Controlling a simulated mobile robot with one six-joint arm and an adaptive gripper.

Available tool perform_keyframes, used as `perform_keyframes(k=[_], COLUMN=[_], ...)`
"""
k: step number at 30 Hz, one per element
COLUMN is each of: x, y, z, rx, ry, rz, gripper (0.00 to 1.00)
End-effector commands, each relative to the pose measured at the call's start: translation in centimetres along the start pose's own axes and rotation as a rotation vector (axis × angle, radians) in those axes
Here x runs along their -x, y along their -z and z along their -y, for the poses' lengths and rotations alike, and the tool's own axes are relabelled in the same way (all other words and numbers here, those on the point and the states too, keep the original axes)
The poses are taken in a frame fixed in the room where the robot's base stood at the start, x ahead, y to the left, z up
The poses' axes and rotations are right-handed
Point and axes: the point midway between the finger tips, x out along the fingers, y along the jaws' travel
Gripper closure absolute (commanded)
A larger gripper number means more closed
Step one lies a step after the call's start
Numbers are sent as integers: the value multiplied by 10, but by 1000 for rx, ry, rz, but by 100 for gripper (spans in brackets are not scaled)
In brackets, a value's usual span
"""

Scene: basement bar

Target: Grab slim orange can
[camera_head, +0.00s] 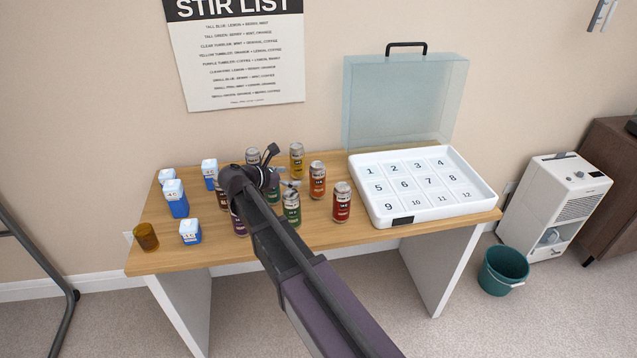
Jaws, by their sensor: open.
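An orange can (317,181) stands upright on the wooden table, right of my gripper and left of the numbered tray. Its whole front shows and nothing covers it. My gripper (282,168) is open above the group of cans, a little left of the orange can and apart from it. I see nothing held in it. My gripper and arm hide parts of the cans beneath them.
Around the orange can stand a yellow can (296,158), a red can (342,203) and a green can (291,208). A white numbered tray (437,211) fills the table's right side. Blue-white cartons (177,202) and an amber cup (146,237) stand at left.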

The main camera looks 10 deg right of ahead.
Motion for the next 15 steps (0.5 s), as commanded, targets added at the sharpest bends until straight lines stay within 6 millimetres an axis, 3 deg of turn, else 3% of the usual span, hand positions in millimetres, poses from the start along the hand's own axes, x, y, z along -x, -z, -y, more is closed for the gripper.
perform_keyframes(k=[15], x=[1], y=[2], z=[-4], rx=[30], ry=[-6], rz=[19], gripper=[0])
